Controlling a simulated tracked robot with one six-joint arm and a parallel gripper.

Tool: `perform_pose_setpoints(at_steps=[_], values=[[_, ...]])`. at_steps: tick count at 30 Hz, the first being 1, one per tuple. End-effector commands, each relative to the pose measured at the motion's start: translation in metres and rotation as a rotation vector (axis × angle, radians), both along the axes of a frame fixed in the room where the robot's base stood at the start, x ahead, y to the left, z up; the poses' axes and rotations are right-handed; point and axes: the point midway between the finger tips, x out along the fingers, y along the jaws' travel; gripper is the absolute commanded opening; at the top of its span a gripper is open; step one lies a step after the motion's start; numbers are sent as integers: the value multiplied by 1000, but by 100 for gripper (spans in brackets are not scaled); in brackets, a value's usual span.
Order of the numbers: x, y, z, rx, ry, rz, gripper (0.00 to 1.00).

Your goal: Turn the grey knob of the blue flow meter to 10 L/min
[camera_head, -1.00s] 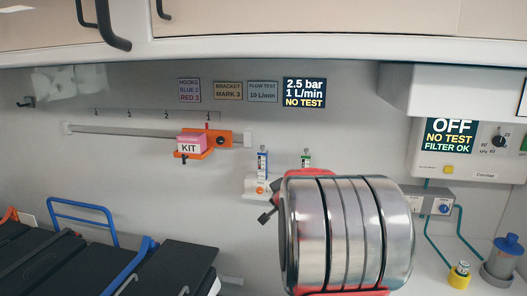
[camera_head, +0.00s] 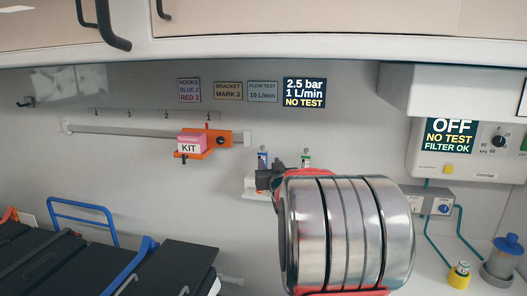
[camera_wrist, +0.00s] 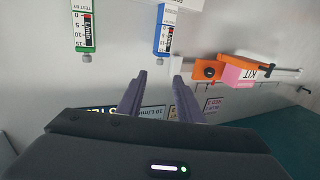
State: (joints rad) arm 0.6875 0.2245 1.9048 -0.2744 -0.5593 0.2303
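The blue flow meter (camera_head: 263,157) is on the back wall, left of the green flow meter (camera_head: 306,157). My gripper (camera_head: 266,180) is in front of its lower part and hides the grey knob in the head view. In the wrist view, which is upside down, the blue flow meter (camera_wrist: 163,29) and the green one (camera_wrist: 84,26) hang from the top edge. My gripper (camera_wrist: 160,78) is open there, its two dark fingers apart with nothing between them. The display (camera_head: 304,92) reads 2.5 bar, 1 L/min, NO TEST.
A sign (camera_head: 262,91) reads FLOW TEST 10 L/min. An orange bracket with a pink KIT box (camera_head: 190,144) sits on the rail to the left. A suction unit (camera_head: 466,148) reading OFF is at the right. A cabinet overhangs the wall above.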

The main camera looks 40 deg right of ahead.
Motion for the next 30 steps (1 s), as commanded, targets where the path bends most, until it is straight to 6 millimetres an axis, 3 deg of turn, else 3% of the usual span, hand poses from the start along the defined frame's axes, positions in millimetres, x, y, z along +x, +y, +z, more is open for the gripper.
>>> perform_pose_setpoints(at_steps=[16,30], values=[[6,-3,5,-8,-15,3,33],[49,-28,3,-6,-14,2,33]])
